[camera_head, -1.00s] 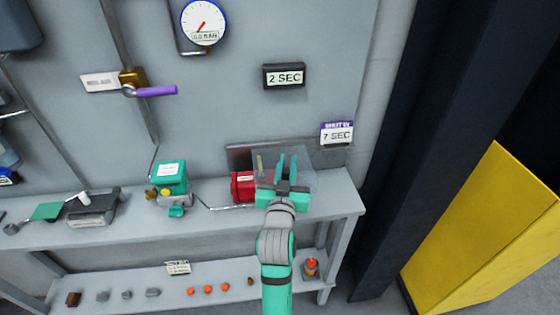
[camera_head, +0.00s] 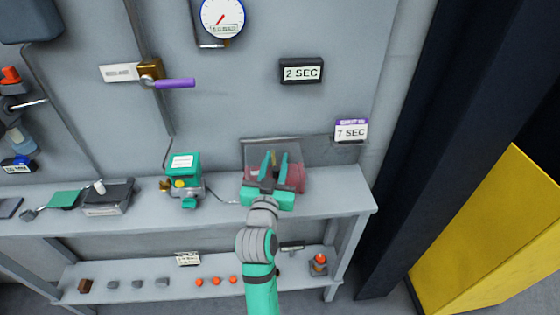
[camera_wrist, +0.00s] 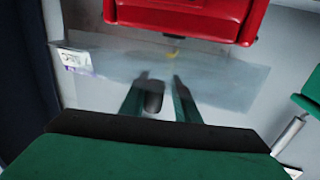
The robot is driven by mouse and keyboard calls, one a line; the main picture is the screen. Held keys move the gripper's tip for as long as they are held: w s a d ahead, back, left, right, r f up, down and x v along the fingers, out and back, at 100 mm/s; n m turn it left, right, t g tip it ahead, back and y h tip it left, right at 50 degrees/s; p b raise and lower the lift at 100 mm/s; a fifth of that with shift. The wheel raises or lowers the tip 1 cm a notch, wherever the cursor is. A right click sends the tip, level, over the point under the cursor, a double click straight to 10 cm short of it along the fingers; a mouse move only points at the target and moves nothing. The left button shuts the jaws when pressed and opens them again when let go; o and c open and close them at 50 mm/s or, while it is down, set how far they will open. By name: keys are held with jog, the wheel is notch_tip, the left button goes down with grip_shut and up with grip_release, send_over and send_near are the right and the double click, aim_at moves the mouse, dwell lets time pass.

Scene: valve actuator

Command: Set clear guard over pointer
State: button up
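The clear guard (camera_head: 272,148) is a see-through sheet in front of the red actuator box (camera_head: 296,178). My gripper (camera_head: 274,158) stands at the guard, with its two teal fingers a little apart. In the wrist view the guard (camera_wrist: 225,82) spreads across the fingertips (camera_wrist: 158,88), and a dark grey tab (camera_wrist: 153,97) sits between the fingers. The guard appears held there, though finger contact is hard to make out. The red box (camera_wrist: 185,14) is ahead at the top. A small yellow bit (camera_wrist: 172,51), possibly the pointer, shows through the sheet below it.
A teal valve unit (camera_head: 184,178) stands on the shelf (camera_head: 330,197) left of my gripper. A "7 SEC" label (camera_head: 351,131) is on the wall to the right. A yellow cabinet (camera_head: 495,235) stands farther right. The shelf is clear right of the red box.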

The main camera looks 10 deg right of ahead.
jog(key=shift+o, duration=0.3)
jog(key=shift+w+d, duration=0.1)
jog(key=shift+w, duration=0.05)
jog(key=shift+s, duration=0.4)
jog(key=v, duration=1)
